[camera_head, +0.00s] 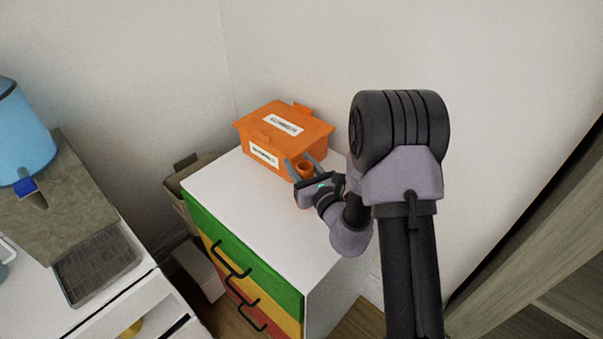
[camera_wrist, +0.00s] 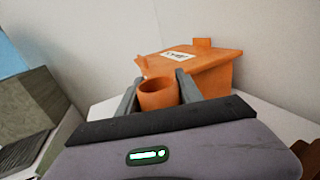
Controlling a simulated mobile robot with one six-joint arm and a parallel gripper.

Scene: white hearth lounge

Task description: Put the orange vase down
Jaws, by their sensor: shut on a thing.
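The orange vase (camera_wrist: 158,97) is a small open-topped vessel between the two fingers of my gripper (camera_wrist: 157,92) in the wrist view. My gripper is shut on it. In the head view the vase (camera_head: 304,170) shows between the fingertips of my gripper (camera_head: 303,169), over the white top of the dresser (camera_head: 250,205). The vase is upright or nearly so. Its lower part is partly hidden by the gripper, and I cannot tell whether its base touches the dresser top.
An orange lidded box (camera_head: 283,140) with white labels stands on the dresser just behind the vase. The front left of the dresser top is clear. The dresser has green, yellow and red drawers with black handles. A wall rises behind.

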